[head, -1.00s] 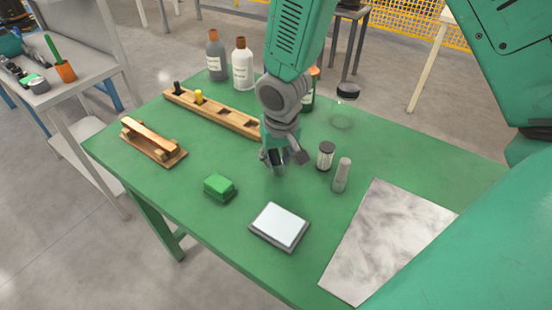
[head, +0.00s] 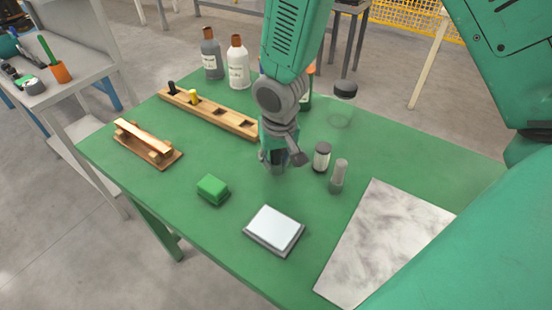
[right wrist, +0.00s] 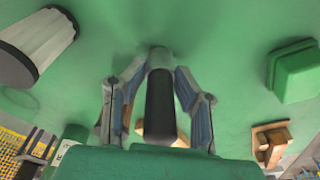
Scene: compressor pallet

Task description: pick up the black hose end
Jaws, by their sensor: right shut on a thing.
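A dark cylinder with a grey end, which looks like the black hose end (right wrist: 160,108), shows in the right wrist view between the two fingers of my right gripper (right wrist: 158,100). The fingers are shut on it, one on each side. In the head view my right gripper (head: 275,162) points down, low over the middle of the green table, and its wrist and fingers mostly hide what it holds. I cannot tell whether the hose end touches the table. My left gripper is in neither view.
The green table (head: 200,228) also bears a dark-capped white container (head: 321,157), a grey cylinder (head: 339,176), a green box (head: 212,189), a scale (head: 273,230), a marble slab (head: 385,240), a wooden rack (head: 220,116), a wooden stand (head: 147,145) and bottles (head: 237,65). Table near the left edge is free.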

